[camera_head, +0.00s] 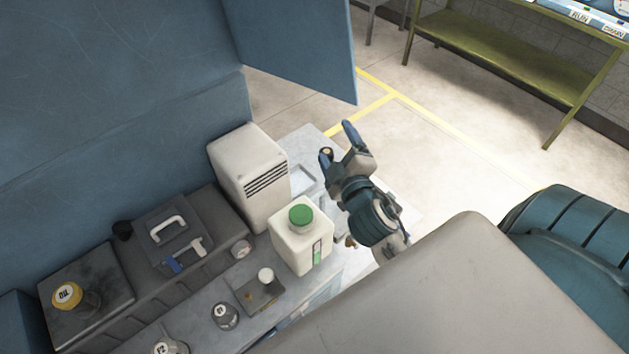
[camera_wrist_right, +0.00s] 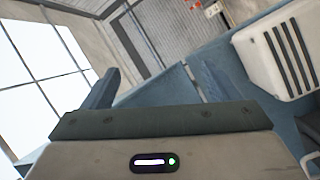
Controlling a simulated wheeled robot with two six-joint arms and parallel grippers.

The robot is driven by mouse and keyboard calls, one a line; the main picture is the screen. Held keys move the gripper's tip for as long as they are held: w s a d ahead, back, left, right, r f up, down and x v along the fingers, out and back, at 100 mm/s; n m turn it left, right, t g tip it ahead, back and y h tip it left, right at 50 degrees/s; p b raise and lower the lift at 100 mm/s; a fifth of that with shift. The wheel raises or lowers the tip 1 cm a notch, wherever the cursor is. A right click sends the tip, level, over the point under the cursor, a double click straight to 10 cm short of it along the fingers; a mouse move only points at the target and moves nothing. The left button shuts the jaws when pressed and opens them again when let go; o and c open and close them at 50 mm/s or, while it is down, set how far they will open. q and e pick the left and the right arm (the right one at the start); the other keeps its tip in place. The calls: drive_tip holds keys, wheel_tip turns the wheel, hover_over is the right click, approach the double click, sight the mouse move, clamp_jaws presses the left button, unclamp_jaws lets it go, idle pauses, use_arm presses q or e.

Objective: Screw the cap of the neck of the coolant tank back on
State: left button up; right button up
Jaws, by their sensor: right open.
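The coolant tank (camera_head: 297,250) is a white, boxy container with a green level strip on its front, standing on the grey bench. The green cap (camera_head: 301,214) sits over its neck at the top; how tightly it is seated cannot be told. My right gripper (camera_head: 338,143) is open and empty, behind and to the right of the tank, apart from the cap, with its fingers pointing up and away. Its two fingers also show in the right wrist view (camera_wrist_right: 152,85) with nothing between them. My left gripper is not in view.
A tall white vented box (camera_head: 248,178) stands behind the tank. A small dark tray (camera_head: 262,297) with a white round piece lies in front. Grey machinery with a handle (camera_head: 167,229) and a yellow cap (camera_head: 67,295) is at left. A blue panel (camera_head: 305,45) hangs behind.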

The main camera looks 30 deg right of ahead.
drive_tip(key=w+a+r+n+y, duration=0.2)
drive_tip(key=a+r+n+y, duration=0.45)
drive_tip(key=n, duration=0.65)
drive_tip(key=w+a+r+n+y, duration=0.1)
drive_tip(key=a+r+n+y, duration=0.2)
drive_tip(key=a+n+y, duration=0.75)
drive_tip(key=n+g+h, duration=0.9)
drive_tip(key=n+g, duration=0.7)
drive_tip(key=n, duration=0.2)
approach(301, 213)
drive_tip(key=b+x, duration=0.6)
drive_tip(key=shift+d, duration=0.1)
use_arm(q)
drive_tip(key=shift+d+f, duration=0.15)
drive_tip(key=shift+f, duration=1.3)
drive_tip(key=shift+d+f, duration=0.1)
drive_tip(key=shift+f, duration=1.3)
use_arm(e)
drive_tip(key=shift+x, duration=1.3)
